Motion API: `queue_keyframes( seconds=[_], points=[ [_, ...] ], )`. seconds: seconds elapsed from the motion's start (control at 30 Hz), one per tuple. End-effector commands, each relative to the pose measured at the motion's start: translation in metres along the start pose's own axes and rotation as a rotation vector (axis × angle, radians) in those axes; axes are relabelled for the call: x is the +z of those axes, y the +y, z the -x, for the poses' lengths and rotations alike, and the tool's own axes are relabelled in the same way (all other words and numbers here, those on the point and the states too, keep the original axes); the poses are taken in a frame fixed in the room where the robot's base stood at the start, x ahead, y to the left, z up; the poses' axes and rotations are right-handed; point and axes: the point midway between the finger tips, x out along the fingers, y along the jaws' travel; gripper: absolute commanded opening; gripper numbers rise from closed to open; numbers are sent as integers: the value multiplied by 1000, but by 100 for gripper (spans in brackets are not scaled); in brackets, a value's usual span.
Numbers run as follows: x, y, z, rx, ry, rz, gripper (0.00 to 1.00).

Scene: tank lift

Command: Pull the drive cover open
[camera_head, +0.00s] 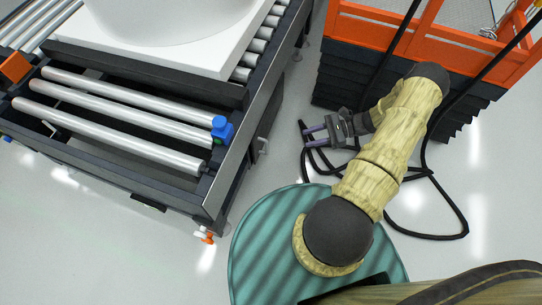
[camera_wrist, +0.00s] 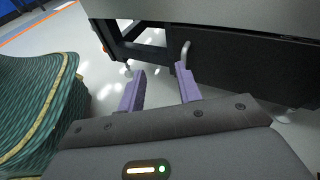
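A dark panel, which looks like the drive cover (camera_wrist: 245,62), hangs under the conveyor frame in the wrist view. A small curved grey handle (camera_wrist: 186,48) stands at its left part. In the head view a small grey fitting (camera_head: 262,145), perhaps the same handle, sticks out from the conveyor's right side. My gripper (camera_head: 306,137) points left toward that side with a gap between. In the wrist view my gripper (camera_wrist: 159,69) has its two purple fingers apart with nothing between them. The handle shows just beyond the right fingertip; I cannot tell if they touch.
The roller conveyor (camera_head: 235,165) fills the left, carrying a white tank (camera_head: 140,56) at the back. An orange-railed lift platform (camera_head: 360,15) with black bellows stands behind my arm. Black cables (camera_head: 455,210) lie on the floor.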

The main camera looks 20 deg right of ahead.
Motion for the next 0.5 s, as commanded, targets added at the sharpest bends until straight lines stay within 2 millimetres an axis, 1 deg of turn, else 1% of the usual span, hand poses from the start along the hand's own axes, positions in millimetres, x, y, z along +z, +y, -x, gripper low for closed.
queue_keyframes(
  seconds=[0.03,0.1,0.2,0.3,0.33,0.4,0.5],
  points=[
    [-38,4,-5,-51,-44,-28,34],
    [-67,6,-6,-117,-102,-59,34],
    [-100,10,-7,-201,-175,-93,34],
    [-121,12,-6,-262,-226,-113,34],
    [-124,12,-5,-274,-237,-117,34],
    [-128,13,-5,-291,-253,-122,34],
    [-127,12,-4,-298,-258,-124,34]
  ],
)
